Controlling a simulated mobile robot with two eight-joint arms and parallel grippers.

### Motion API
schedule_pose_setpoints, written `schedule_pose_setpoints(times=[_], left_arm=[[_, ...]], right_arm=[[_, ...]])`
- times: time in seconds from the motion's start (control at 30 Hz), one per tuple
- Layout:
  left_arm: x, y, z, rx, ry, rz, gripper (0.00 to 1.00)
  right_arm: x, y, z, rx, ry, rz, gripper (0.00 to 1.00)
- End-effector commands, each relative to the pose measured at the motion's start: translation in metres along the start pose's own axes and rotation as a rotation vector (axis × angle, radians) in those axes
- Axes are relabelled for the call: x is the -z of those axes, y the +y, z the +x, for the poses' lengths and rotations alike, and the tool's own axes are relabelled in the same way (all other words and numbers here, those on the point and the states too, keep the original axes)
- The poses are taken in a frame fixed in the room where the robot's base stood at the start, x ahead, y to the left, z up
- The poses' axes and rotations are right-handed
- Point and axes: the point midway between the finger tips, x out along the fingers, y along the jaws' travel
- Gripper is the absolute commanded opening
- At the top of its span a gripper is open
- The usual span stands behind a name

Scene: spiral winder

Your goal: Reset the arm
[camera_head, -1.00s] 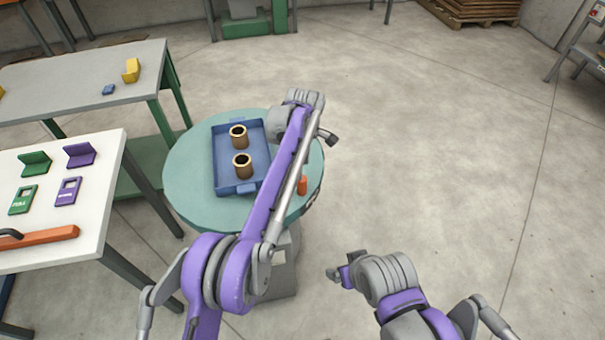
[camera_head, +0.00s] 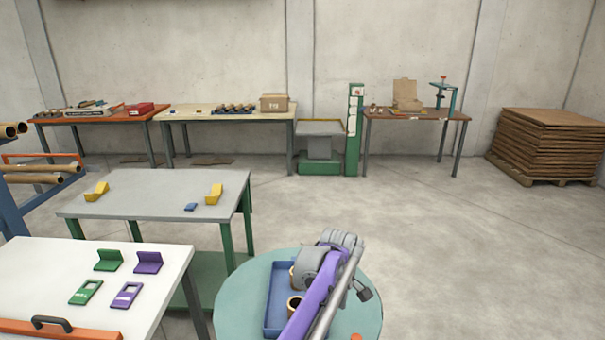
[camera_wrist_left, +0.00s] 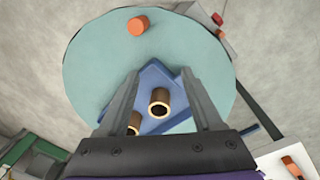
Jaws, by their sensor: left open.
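My left arm reaches up over the round teal table (camera_head: 240,300). My left gripper (camera_head: 364,291) is at its far end, small in the head view, over the table's right side. In the left wrist view, its two dark fingers (camera_wrist_left: 158,74) are spread apart with nothing held between them. Beyond them are a blue tray (camera_head: 277,290) and two brown tubes standing in it, one of which shows clearly in the wrist view (camera_wrist_left: 159,103). In the head view my arm partly covers the tray and tubes (camera_head: 294,305). My right gripper is out of view.
A white table (camera_head: 60,265) with green and purple parts stands at the left. A grey table (camera_head: 150,190) with yellow blocks is behind it. Workbenches and a pallet stack (camera_head: 550,145) line the far wall. The floor at right is clear.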

Motion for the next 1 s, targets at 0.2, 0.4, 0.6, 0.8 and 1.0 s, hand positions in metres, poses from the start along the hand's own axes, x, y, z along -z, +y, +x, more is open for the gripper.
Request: schedule_pose_setpoints(times=[0.2,0.4,0.6,0.8,1.0], left_arm=[[0.035,-0.085,-0.059,-0.071,0.051,0.177,0.67],[0.044,-0.173,-0.089,-0.12,0.118,0.345,0.67],[0.034,-0.263,-0.097,-0.149,0.208,0.513,0.67],[0.011,-0.344,-0.082,-0.153,0.306,0.672,0.67],[-0.006,-0.39,-0.061,-0.141,0.376,0.78,0.67]], right_arm=[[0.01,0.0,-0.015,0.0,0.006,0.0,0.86],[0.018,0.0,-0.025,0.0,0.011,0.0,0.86],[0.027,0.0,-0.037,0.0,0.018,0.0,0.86],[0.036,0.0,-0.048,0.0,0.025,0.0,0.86],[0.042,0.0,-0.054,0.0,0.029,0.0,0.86]])
